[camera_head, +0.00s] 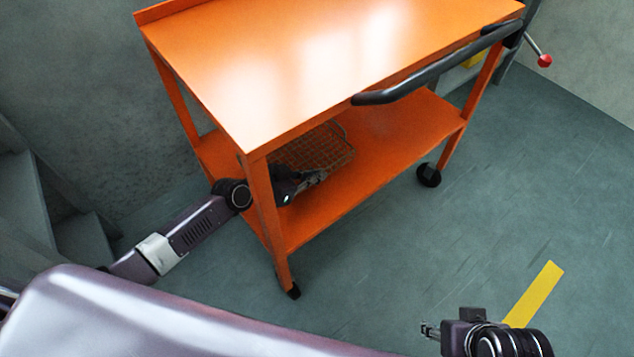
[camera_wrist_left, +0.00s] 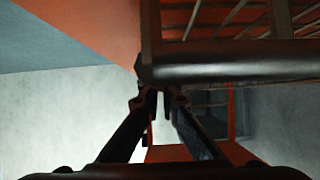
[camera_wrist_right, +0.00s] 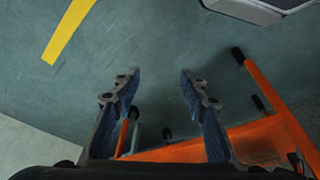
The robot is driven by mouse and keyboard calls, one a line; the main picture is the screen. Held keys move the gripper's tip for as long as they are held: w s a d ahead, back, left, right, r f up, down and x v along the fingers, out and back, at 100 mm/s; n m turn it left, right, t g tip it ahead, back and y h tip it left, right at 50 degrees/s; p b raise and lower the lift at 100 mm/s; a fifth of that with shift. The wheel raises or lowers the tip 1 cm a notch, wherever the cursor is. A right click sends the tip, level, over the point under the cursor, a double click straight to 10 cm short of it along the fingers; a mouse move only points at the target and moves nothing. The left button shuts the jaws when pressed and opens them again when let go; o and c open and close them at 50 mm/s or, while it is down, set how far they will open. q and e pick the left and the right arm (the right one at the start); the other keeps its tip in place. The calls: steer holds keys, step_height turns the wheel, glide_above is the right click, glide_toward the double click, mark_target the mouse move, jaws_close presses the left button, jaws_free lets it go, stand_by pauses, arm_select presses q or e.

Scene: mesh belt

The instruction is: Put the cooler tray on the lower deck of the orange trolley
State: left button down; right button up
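The orange trolley (camera_head: 400,150) stands ahead of me with its upper and lower decks in the head view. The cooler tray (camera_head: 325,143), a wire mesh basket, is over the lower deck (camera_head: 410,135), beneath the upper deck; part of it is hidden. I cannot tell if it rests on the deck. My left gripper (camera_head: 318,177) reaches in past the near leg to the tray's near edge. In the left wrist view its fingers (camera_wrist_left: 158,93) come close together at the tray's dark rim (camera_wrist_left: 240,62). My right gripper (camera_wrist_right: 160,75) is open and empty, away from the trolley.
The upper deck (camera_head: 300,50) is bare and overhangs the tray. A trolley leg (camera_head: 264,205) stands beside my left arm, and a black handle (camera_head: 430,75) runs along one end. Grey steps (camera_head: 50,200) are at the left. The floor at the right is clear, with a yellow stripe (camera_head: 533,293).

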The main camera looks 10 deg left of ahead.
arm_select(q)
step_height(320, 180, down, 3)
steer(key=shift+r+b, duration=0.1)
steer(key=shift+b, duration=0.35)
arm_select(e)
steer(key=shift+f, duration=0.6)
steer(key=shift+w+a+r, duration=0.1)
steer(key=shift+w+a, duration=0.05)
steer(key=shift+w, duration=0.4)
arm_select(q)
steer(key=c, duration=2.6)
jaws_free()
steer(key=o, duration=0.4)
steer(key=shift+o, duration=0.2)
arm_select(e)
steer(key=shift+w+t, duration=0.15)
steer(key=shift+t, duration=0.15)
steer(key=shift+r, duration=0.1)
